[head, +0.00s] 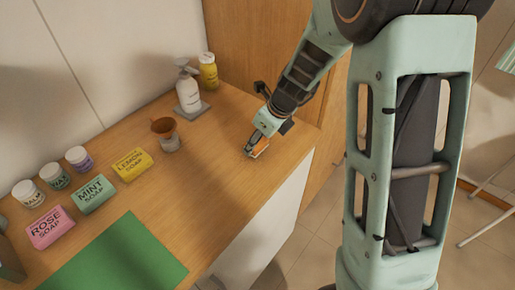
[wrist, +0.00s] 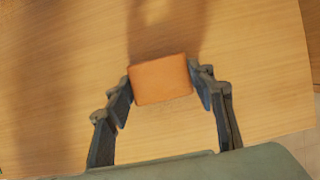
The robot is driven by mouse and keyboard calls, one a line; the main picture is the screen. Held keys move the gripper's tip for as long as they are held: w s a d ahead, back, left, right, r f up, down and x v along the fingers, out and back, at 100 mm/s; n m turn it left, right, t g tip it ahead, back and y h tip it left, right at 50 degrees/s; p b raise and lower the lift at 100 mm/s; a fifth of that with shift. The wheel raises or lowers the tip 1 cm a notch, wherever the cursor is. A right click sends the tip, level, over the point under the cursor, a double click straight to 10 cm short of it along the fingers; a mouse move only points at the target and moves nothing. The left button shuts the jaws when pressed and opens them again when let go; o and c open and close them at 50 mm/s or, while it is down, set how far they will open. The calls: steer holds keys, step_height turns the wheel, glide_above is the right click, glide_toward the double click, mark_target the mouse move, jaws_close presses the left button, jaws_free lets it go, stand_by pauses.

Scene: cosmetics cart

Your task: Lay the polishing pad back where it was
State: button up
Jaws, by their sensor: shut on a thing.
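The polishing pad is an orange block (wrist: 161,80), held between the two fingers of my gripper (wrist: 161,84) in the wrist view. In the head view the pad (head: 260,147) shows as a small orange patch at my gripper (head: 254,151), near the right end of the wooden counter. The fingers press on the pad's left and right sides. The wood lies beneath the pad; I cannot tell whether the pad touches it.
On the wooden counter (head: 215,165) stand a pump bottle (head: 188,92), a yellow bottle (head: 208,72), a brown-topped cup (head: 166,135), boxed soaps (head: 132,164) and several small jars (head: 55,176). A green mat (head: 120,258) lies in front. Wood around my gripper is clear.

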steer(key=shift+f, duration=0.5)
steer(key=shift+f+b, duration=0.15)
steer(key=shift+b, duration=0.15)
steer(key=o, duration=1.1)
steer(key=shift+r, duration=0.4)
steer(key=p+v, duration=0.2)
steer(key=v, duration=0.9)
steer(key=shift+d+r, duration=0.15)
steer(key=shift+r, duration=0.1)
steer(key=shift+s, duration=0.1)
